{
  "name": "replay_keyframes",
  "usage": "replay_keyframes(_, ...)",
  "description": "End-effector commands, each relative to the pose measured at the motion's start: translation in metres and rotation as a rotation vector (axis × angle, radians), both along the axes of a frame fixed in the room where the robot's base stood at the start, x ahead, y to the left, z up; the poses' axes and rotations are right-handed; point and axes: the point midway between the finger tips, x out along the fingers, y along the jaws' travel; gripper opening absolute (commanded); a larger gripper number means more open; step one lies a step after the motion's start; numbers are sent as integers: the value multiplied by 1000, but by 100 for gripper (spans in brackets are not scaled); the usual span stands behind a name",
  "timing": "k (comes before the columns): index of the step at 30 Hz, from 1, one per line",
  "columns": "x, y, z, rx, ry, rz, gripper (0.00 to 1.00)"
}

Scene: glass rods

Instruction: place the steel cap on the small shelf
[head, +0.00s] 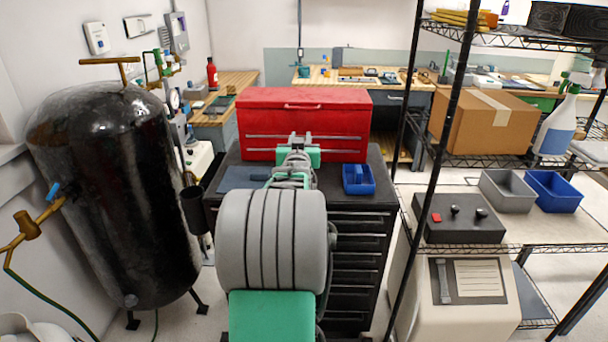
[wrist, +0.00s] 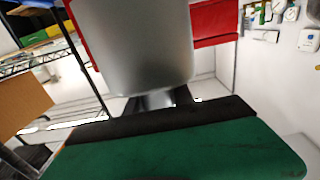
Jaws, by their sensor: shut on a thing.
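My gripper (head: 297,148) is at the end of my outstretched arm, above the black drawer cabinet (head: 360,222) and in front of the red toolbox (head: 300,110). In the wrist view a smooth grey metal piece, which I take as the steel cap (wrist: 145,50), fills the upper middle. The dark fingers of my gripper (wrist: 152,101) are shut on its near end. The cap largely hides the fingertips. In the head view my arm covers much of the gripper, and I cannot make out the cap clearly. I cannot tell which shelf is the small shelf.
A blue bin (head: 358,180) sits on the cabinet to the right of my gripper. A wire rack (head: 536,249) on the right holds a cardboard box (head: 470,122), a grey bin (head: 506,191) and another blue bin (head: 553,192). A black tank (head: 112,190) stands on the left.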

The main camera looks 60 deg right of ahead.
Motion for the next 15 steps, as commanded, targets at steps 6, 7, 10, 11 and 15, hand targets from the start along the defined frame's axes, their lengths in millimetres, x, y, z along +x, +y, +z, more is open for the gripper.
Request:
replay_keyframes(6,11,-43,-18,3,0,0,0)
replay_keyframes(7,13,-49,-20,1,0,0,0)
replay_keyframes(10,18,-69,-30,2,1,0,0)
replay_keyframes(11,19,-75,-33,2,1,0,0)
replay_keyframes(15,25,-97,-58,4,2,1,0)
